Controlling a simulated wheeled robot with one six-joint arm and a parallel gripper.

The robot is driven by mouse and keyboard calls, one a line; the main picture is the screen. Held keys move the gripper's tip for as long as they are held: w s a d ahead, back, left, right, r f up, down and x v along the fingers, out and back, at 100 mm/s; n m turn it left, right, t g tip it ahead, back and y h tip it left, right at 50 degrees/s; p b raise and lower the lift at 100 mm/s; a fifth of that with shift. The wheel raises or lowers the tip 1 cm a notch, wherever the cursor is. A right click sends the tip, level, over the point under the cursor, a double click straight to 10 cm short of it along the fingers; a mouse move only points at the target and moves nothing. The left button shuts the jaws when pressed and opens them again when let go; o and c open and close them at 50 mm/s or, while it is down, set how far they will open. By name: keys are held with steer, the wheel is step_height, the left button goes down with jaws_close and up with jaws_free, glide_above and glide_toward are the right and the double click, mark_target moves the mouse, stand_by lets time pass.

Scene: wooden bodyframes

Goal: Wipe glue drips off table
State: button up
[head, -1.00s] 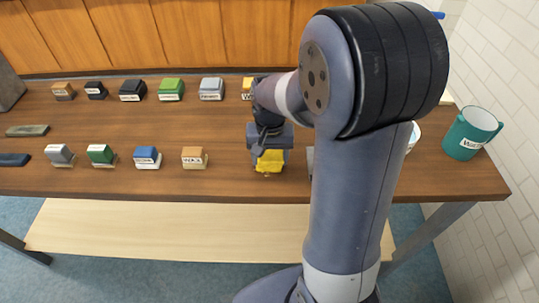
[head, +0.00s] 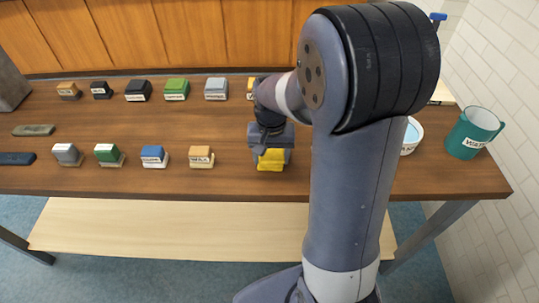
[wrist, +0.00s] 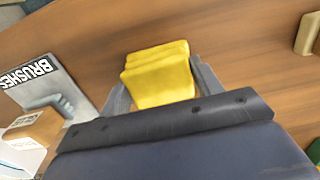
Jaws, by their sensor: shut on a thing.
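A folded yellow cloth (head: 271,160) is between the fingers of my gripper (head: 270,150), low over the front middle of the brown wooden table (head: 225,185). In the wrist view the yellow cloth (wrist: 160,75) fills the space between the two grey fingers of my gripper (wrist: 157,85), which are shut on it. I cannot tell whether the cloth touches the table top. I make out no glue drips on the visible wood; my arm hides part of the table right of the cloth.
Labelled blocks stand in two rows, including a tan block (head: 201,157) left of the cloth. A card marked BRUSHES (wrist: 48,85) lies beside my gripper. Bare wood lies between the rows.

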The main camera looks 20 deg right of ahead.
steer(key=shift+s+d+r+p, duration=0.15)
steer(key=shift+d+r+p, duration=0.05)
steer(key=shift+d, duration=0.2)
steer(key=shift+s+d+r+p, duration=0.15)
steer(key=shift+d+p, duration=0.05)
steer(key=shift+d, duration=0.2)
step_height(320, 180, up, 2)
steer(key=shift+w+p, duration=0.1)
steer(key=shift+p, duration=0.3)
steer(key=shift+a+r+p, duration=0.25)
steer(key=shift+p, duration=0.05)
step_height(320, 180, up, 5)
steer(key=p, duration=0.4)
steer(key=shift+d, duration=0.1)
